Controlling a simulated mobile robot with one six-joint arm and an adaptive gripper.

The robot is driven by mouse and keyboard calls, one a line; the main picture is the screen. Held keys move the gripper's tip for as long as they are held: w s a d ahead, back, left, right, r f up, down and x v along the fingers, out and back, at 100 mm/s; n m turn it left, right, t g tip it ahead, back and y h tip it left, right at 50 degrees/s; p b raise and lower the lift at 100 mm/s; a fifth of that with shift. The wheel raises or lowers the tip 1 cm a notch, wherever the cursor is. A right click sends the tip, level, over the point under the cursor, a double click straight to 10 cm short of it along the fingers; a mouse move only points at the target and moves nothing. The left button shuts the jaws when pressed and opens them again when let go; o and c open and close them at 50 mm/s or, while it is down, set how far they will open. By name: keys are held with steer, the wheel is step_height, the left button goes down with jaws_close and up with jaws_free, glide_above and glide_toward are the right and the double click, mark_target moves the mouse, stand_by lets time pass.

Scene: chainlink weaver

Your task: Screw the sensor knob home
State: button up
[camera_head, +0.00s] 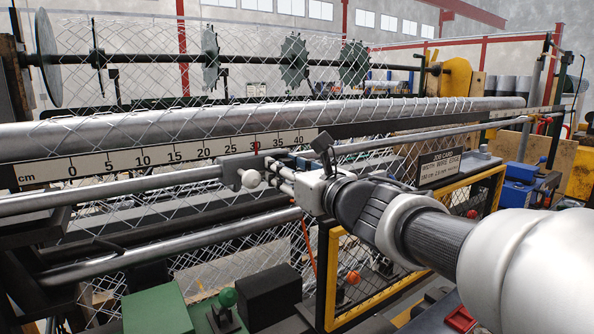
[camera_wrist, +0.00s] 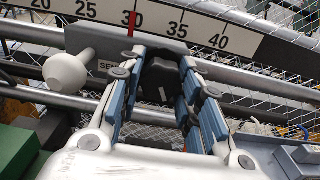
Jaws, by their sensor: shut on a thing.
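The sensor block (camera_wrist: 100,42) is a grey carriage on the rail, its "SEN..." label partly hidden by my gripper. It also shows in the head view (camera_head: 233,172). A black knob (camera_wrist: 160,78) on its front sits between the blue-padded fingers of my gripper (camera_wrist: 157,70), which is shut on it. In the head view my gripper (camera_head: 280,172) reaches the block from the right, and the knob is hidden there. A white ball handle (camera_wrist: 68,73) sticks out left of my fingers, apart from them; it also shows in the head view (camera_head: 250,179).
A centimetre scale (camera_head: 190,152) runs behind, with a red pointer (camera_wrist: 131,22) near 30. Steel rails (camera_head: 130,186) cross left and right. A yellow-framed mesh guard (camera_head: 383,289) stands below my arm.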

steer(key=c, duration=0.4)
